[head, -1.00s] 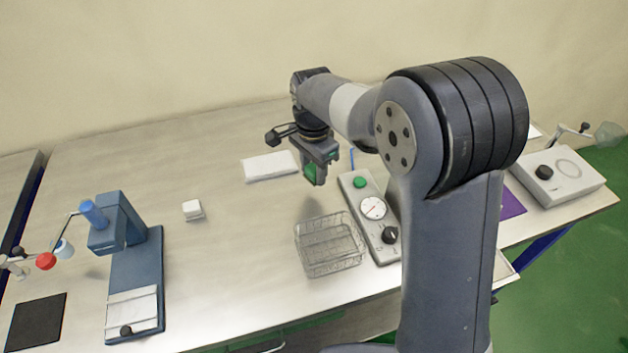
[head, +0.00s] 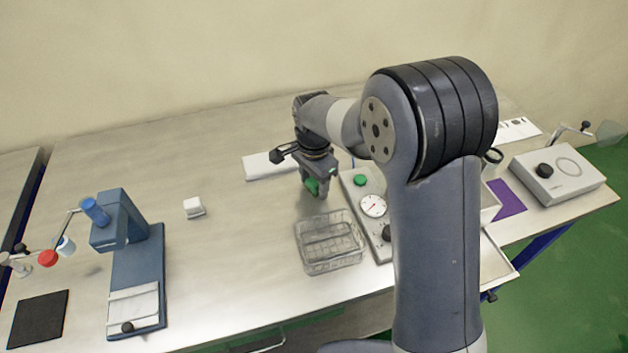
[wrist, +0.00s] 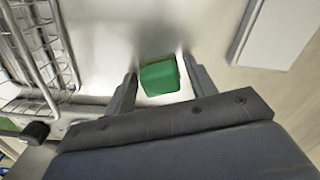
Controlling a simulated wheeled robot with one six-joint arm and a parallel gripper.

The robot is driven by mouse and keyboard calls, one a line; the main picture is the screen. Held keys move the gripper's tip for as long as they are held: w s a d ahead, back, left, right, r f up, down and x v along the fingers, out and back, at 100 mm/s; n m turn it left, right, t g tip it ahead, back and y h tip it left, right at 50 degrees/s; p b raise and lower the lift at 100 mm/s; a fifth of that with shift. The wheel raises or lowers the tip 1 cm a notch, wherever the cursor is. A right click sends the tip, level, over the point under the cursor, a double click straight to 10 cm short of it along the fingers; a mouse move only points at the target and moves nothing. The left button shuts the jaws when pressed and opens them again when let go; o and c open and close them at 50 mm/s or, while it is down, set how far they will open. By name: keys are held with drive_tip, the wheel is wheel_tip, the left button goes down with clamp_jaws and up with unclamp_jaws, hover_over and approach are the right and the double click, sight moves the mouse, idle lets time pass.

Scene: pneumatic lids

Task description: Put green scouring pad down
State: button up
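The green scouring pad (wrist: 160,77) is a small green block between the two fingers in the wrist view. It also shows at the fingertips in the head view (head: 311,186), low at the table, behind the wire basket. My gripper (wrist: 160,68) is around the pad. Its fingers stand apart, with a narrow gap beside the pad, clearest on the right. In the head view my gripper (head: 320,190) points down close to the tabletop. The pad's underside is hidden, so its contact with the table cannot be seen directly.
The wire basket (head: 330,262) stands just in front of my gripper. A gauge box (head: 373,205) with a green button is close on the right, a white slab (head: 268,165) behind left. A small white block (head: 194,207) lies left, with clear table (head: 240,235) between.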

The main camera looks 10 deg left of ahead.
sight(314, 181)
drive_tip(key=shift+o, duration=0.7)
drive_tip(key=shift+r, duration=0.1)
wheel_tip(314, 181, up, 12)
wheel_tip(314, 181, down, 12)
drive_tip(key=shift+w+r, duration=0.1)
drive_tip(key=shift+r, duration=1.55)
